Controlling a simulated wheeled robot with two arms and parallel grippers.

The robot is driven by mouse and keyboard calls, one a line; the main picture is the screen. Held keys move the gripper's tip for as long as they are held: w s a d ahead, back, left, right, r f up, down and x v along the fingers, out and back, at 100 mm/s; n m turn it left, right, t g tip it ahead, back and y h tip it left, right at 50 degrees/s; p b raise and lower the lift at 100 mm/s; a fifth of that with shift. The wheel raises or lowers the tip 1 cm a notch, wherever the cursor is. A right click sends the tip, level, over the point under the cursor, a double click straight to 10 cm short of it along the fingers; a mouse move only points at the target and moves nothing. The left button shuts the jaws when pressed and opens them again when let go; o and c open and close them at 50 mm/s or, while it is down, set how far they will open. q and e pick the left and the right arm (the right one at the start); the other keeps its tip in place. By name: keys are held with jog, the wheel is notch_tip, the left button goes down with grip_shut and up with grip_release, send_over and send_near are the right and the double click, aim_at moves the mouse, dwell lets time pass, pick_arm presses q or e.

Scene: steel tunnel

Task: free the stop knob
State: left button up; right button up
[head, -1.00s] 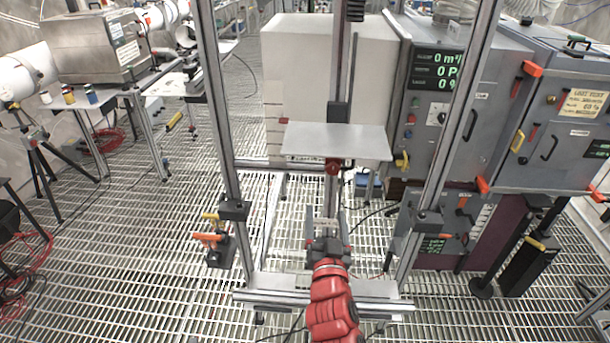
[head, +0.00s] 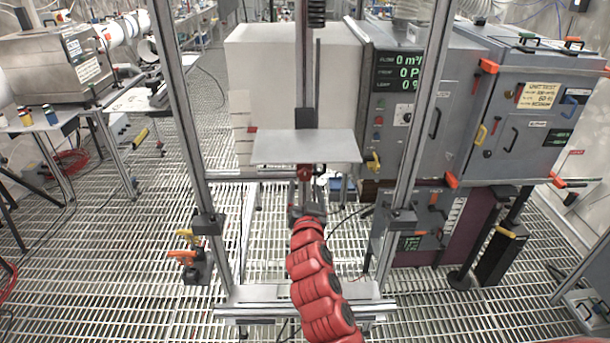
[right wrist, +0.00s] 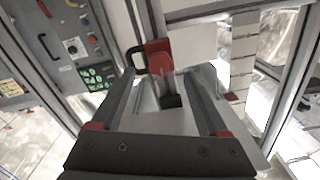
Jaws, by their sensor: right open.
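A tall metal frame stands ahead with a flat grey plate (head: 306,146) on its central post. Just under the plate's front edge is a small red part (head: 304,172), which looks like the stop knob. In the right wrist view this red part (right wrist: 158,50) has a dark loop at its left and a light shaft below it. My right gripper (head: 307,208) is below the red part in the head view. Its jaws (right wrist: 160,82) are open, one finger on each side of the shaft, and nothing is gripped. Contact cannot be told. My left gripper is not in view.
Frame uprights (head: 190,150) and (head: 424,130) flank my right arm, with a crossbar (head: 300,308) low in front. A clamp with orange and yellow handles (head: 190,256) is at the left upright. Grey cabinets (head: 525,100) stand at right. Open grating floor lies left.

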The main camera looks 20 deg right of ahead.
aim_at(305, 177)
jog(key=p+x, duration=0.1)
jog(key=x, duration=0.3)
jog(key=shift+w+r, duration=0.1)
jog(key=shift+w, duration=0.15)
jog(key=shift+w+d, duration=0.15)
jog(key=shift+w, duration=0.15)
grip_shut()
